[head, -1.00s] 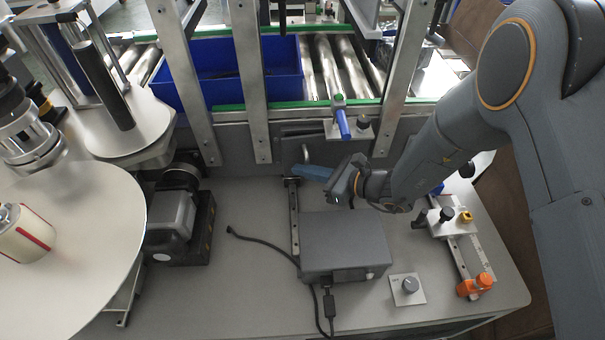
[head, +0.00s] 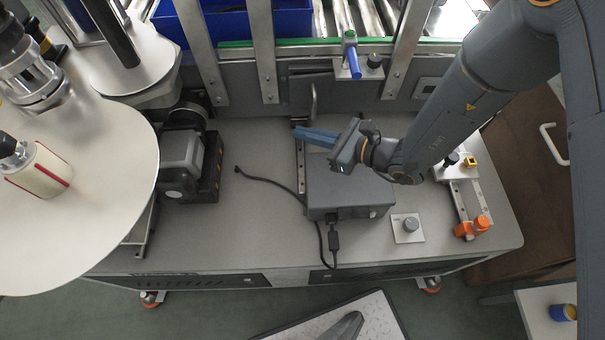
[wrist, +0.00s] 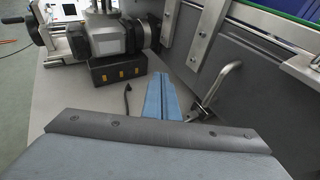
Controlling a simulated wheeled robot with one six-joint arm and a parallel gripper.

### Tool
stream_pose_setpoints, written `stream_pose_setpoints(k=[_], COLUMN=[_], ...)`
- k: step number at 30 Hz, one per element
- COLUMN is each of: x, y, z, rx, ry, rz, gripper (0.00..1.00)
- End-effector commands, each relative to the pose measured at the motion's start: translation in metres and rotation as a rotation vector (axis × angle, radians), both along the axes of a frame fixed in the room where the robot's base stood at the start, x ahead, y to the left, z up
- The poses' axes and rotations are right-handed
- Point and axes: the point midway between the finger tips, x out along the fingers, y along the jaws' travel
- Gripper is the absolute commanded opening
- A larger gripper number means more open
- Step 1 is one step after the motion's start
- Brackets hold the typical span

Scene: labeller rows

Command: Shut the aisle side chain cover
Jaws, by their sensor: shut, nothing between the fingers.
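A grey panel on the machine's side wall, which I take to be the chain cover (head: 299,92), carries an upright bent metal handle (head: 314,103). The handle also shows in the wrist view (wrist: 228,78), to the right of my fingers. Whether the panel is fully closed or ajar, I cannot tell. My gripper (head: 299,133) has blue fingers, shut together and empty. In the head view they point left, just in front of and below the handle. In the wrist view the fingers (wrist: 166,84) extend forward, apart from the handle in the picture.
A grey box (head: 350,194) with a cable lies under my gripper. A motor unit (head: 184,160) and large white disc (head: 70,200) stand left. A knob plate (head: 407,228) and orange-ended rail (head: 466,205) are right.

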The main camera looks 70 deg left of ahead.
Motion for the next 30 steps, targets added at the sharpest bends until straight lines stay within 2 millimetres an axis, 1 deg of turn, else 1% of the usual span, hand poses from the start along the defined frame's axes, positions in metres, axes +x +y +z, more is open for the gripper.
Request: stream_pose_setpoints(k=[1,9,15,18,21,24,27,30], x=[-0.003,-0.026,-0.043,-0.05,-0.055,-0.058,-0.058,-0.05], y=[-0.01,-0.063,-0.101,-0.116,-0.127,-0.135,-0.136,-0.131], z=[0.003,0.021,0.033,0.039,0.043,0.046,0.046,0.041], rx=[-0.001,-0.002,-0.002,-0.001,-0.001,-0.001,-0.005,-0.028], ry=[0.001,0.001,0.001,0.001,0.001,0.0,0.013,0.068], rz=[-0.002,-0.002,-0.002,0.0,0.0,0.0,-0.005,-0.023], gripper=[0.0,0.0,0.0,0.0,0.0,0.0,0.0,0.0])
